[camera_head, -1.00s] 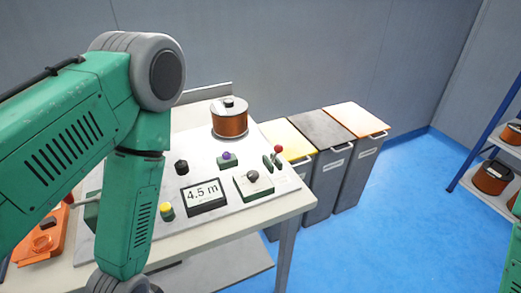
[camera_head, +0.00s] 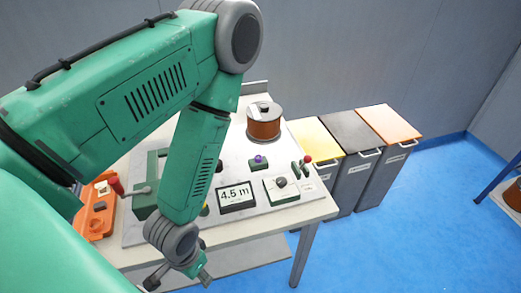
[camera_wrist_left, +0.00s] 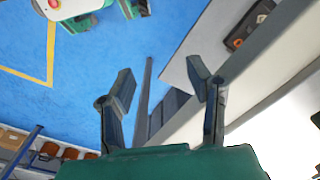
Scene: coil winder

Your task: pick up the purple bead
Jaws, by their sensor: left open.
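The purple bead (camera_head: 258,159) is a small round ball on a small dark green block on the pale panel of the work table (camera_head: 225,246). My left gripper (camera_head: 180,282) hangs low at the table's front edge, left of and well in front of the bead, and touches nothing that I can see. In the left wrist view, the gripper (camera_wrist_left: 161,80) shows its two dark fingers spread apart with nothing between them. The bead cannot be made out there. My right gripper is not in view.
A copper coil (camera_head: 264,124) stands behind the bead. A 4.5 m display (camera_head: 236,196), a dark knob (camera_head: 281,182) and a red-topped lever (camera_head: 307,159) surround it. An orange tray (camera_head: 97,213) lies at left. Bins (camera_head: 352,160) stand beyond the table's right side.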

